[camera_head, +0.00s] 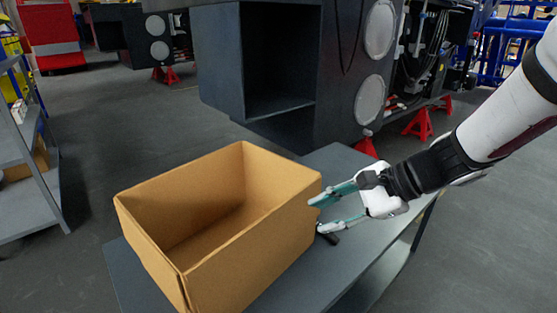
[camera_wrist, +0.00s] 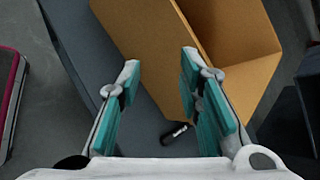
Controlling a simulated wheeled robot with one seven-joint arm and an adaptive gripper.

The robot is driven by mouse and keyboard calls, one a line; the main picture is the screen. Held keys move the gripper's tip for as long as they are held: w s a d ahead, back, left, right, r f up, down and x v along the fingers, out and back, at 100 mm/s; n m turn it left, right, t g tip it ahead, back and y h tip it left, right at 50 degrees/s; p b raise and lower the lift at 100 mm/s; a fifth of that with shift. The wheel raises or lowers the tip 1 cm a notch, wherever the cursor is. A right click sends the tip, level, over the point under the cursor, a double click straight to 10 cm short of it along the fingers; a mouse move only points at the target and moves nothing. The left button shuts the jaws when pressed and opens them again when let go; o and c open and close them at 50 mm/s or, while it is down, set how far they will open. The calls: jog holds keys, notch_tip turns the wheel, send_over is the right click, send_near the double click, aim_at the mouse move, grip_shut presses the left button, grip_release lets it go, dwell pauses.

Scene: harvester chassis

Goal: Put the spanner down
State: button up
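My gripper (camera_head: 318,215) is open beside the right side of the cardboard box (camera_head: 255,255), low over the grey table (camera_head: 365,228). In the wrist view my gripper (camera_wrist: 161,62) has its two teal-padded fingers well apart, with nothing held between them. A small dark object (camera_head: 330,238) lies on the table by the lower finger. It also shows in the wrist view as a short dark piece (camera_wrist: 174,134) with a pale mark, lying near the right finger and partly hidden. It may be the spanner; I cannot tell. No other spanner shows.
The box is open-topped and its visible inside looks empty. A dark chassis (camera_head: 222,65) with a square opening stands behind the table, with red stands (camera_head: 418,124) under it. A grey shelf (camera_head: 28,185) is at the left. The floor between is clear.

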jog(key=w+d+f+m+t+b, duration=0.2)
jog(key=w+d+f+m+b, duration=0.15)
jog(key=w+f, duration=0.2)
jog(key=w+d+f+m+t+b, duration=0.2)
jog(key=w+f+m+b, duration=0.15)
jog(key=f, duration=0.35)
jog(key=m+t+h+b, duration=0.1)
jog(key=m+t+b, duration=0.2)
jog(key=m, duration=0.4)
send_near(318, 224)
jog(key=s, duration=0.1)
jog(key=s+d+r, duration=0.1)
jog(key=s+r, duration=0.1)
jog(key=s, duration=0.1)
jog(key=shift+d+r, duration=0.1)
jog(key=shift+d, duration=0.15)
jog(key=shift+w+d+f, duration=0.15)
jog(key=shift+w+f, duration=0.15)
jog(key=b+x, duration=0.1)
jog(key=x, duration=0.3)
jog(key=b+x, duration=0.2)
jog(key=x, duration=0.3)
jog(key=b+x, duration=0.2)
jog(key=x, duration=0.2)
jog(key=shift+w+d+f, duration=0.15)
jog(key=shift+w, duration=0.2)
jog(key=shift+c, duration=0.4)
grip_shut()
